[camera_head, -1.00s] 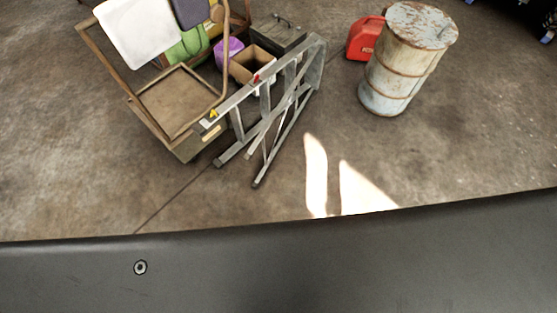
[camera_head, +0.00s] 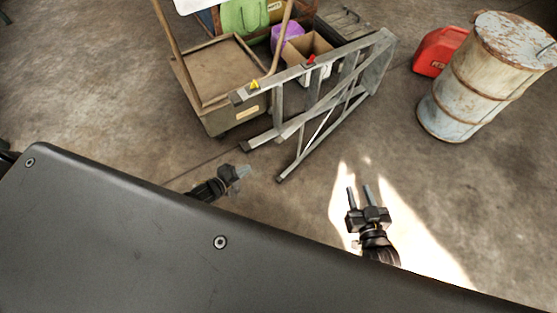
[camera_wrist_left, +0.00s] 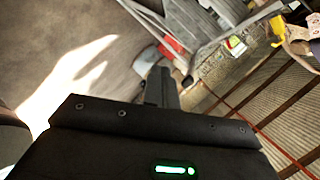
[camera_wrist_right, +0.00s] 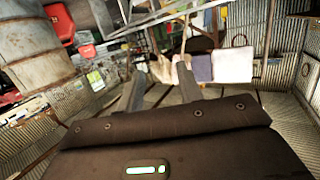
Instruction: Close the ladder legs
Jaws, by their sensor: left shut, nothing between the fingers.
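A grey metal stepladder (camera_head: 320,95) stands with its legs spread, in the upper middle of the head view. A yellow label and a red label show on its near rail. Part of the ladder (camera_wrist_left: 205,25) shows at the top of the left wrist view, and grey metal bars likely of it (camera_wrist_right: 150,12) at the top of the right wrist view. My left gripper (camera_head: 243,171) is shut and empty, below and left of the ladder's feet, apart from them. My right gripper (camera_head: 360,190) is open and empty over the sunlit floor, below and right of the ladder, not touching it.
A wooden-bedded cart (camera_head: 215,70) stands left of the ladder. Behind it are a cardboard box (camera_head: 305,48) and a purple item (camera_head: 288,36). A red fuel can (camera_head: 438,52) and a rusty barrel (camera_head: 480,80) stand at right. The floor before the ladder is clear.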

